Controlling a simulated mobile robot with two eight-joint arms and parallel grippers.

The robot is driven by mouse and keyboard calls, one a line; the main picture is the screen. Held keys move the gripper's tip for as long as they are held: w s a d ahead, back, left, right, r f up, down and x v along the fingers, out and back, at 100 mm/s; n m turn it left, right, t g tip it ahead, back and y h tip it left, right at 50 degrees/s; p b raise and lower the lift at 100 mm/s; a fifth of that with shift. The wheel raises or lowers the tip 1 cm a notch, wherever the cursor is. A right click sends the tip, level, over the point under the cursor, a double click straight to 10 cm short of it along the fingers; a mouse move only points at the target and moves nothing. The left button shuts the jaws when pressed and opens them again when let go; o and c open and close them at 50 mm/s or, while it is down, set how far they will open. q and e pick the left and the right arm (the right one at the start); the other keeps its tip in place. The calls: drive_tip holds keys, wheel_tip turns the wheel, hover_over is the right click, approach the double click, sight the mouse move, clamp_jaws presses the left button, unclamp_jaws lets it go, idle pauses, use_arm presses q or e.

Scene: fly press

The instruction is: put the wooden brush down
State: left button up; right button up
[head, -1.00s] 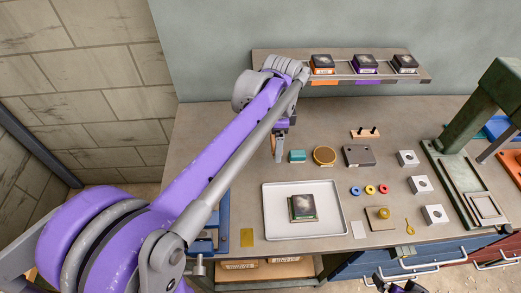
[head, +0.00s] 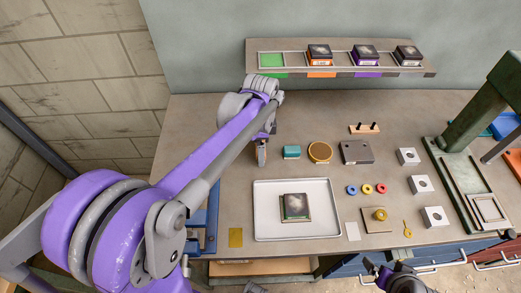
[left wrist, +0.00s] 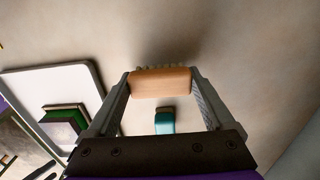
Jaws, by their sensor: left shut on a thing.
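My left gripper (head: 262,158) is above the left back part of the bench in the head view. In the left wrist view, its two fingers (left wrist: 160,84) are shut on the wooden brush (left wrist: 165,82), a pale wood block with light bristles along its far edge. The brush is mostly hidden behind the gripper in the head view. Bench surface (head: 215,125) lies below it; I cannot tell whether the bristles touch it. Part of my right gripper (head: 395,278) shows dark at the bottom edge of the head view; its jaws are unclear.
A teal block (head: 292,152) and a round brass-coloured tin (head: 320,151) stand right of the left gripper. A white tray (head: 270,224) lies in front. A shelf (head: 345,72) with several dark-topped blocks runs behind. The bench left of the gripper is clear.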

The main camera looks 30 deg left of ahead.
use_arm(q)
drive_tip(key=shift+f, duration=0.45)
drive_tip(key=shift+f, duration=0.1)
drive_tip(key=o, duration=1.3)
drive_tip(key=shift+r, duration=3.85)
drive_tip(key=shift+s, duration=0.1)
